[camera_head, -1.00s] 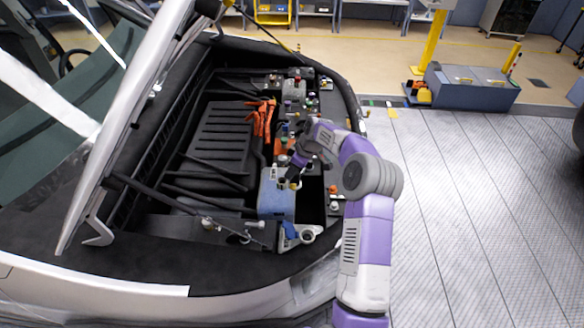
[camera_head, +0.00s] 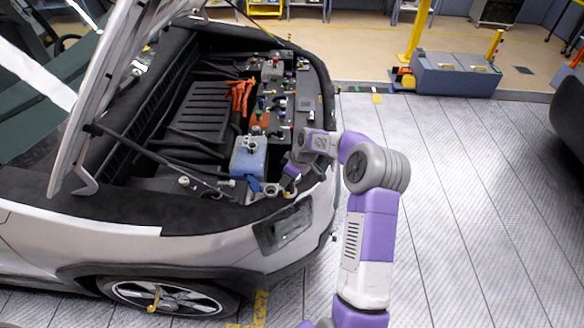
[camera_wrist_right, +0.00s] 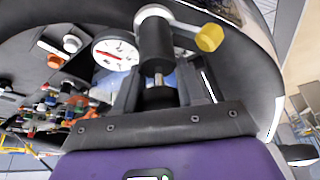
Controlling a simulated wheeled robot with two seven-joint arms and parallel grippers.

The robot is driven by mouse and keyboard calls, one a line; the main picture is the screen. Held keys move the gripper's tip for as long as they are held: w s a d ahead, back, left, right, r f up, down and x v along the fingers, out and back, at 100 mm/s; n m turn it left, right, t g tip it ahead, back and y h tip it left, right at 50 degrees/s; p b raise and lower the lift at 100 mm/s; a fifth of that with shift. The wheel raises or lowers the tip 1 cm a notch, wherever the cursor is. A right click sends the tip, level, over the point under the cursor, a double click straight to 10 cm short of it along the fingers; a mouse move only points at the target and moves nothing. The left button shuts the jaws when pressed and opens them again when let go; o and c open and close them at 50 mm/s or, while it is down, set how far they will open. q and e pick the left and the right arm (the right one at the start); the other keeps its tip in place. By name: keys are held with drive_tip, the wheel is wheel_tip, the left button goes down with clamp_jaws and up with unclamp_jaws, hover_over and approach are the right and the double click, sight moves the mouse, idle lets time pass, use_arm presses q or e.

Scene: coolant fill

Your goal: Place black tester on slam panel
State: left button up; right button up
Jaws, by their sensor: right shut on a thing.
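My right gripper (camera_head: 291,172) is over the near right corner of the open front bay, right of the blue coolant tank (camera_head: 246,158). It is shut on the black tester. In the right wrist view, the tester (camera_wrist_right: 154,48) shows a black cylinder between the fingers (camera_wrist_right: 157,92), with a white round dial (camera_wrist_right: 115,54), a pale bar and a yellow knob (camera_wrist_right: 209,38). In the head view the tester is small and mostly hidden by the gripper. The slam panel (camera_head: 312,95) is the black strip along the bay's right edge. My left gripper is not in view.
Orange clamps (camera_head: 240,95) and several small coloured caps and parts crowd the bay beside the panel. The raised hood (camera_head: 118,95) stands at the left. A headlight (camera_head: 284,228) lies below the gripper.

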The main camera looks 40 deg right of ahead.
drive_tip(key=shift+m, duration=0.3)
drive_tip(key=s+a, duration=0.1)
drive_tip(key=s, duration=0.1)
drive_tip(key=s+a+f, duration=0.1)
drive_tip(key=a, duration=0.1)
drive_tip(key=shift+s+a+f, duration=0.1)
drive_tip(key=shift+s+a, duration=0.05)
drive_tip(key=shift+s, duration=0.25)
drive_tip(key=s+a+f+m, duration=0.1)
drive_tip(key=s+a+f, duration=0.3)
drive_tip(key=a, duration=0.3)
drive_tip(key=s+a+f+m+h, duration=0.1)
drive_tip(key=s+a+f+m, duration=0.1)
drive_tip(key=s+a+f, duration=0.3)
drive_tip(key=s+a+f+m+h, duration=0.1)
drive_tip(key=s+a+f, duration=0.3)
drive_tip(key=a, duration=0.4)
drive_tip(key=shift+s+a+f+m+t, duration=0.25)
drive_tip(key=shift+a+f+m+t, duration=0.15)
drive_tip(key=shift+f, duration=0.15)
drive_tip(key=shift+d, duration=0.1)
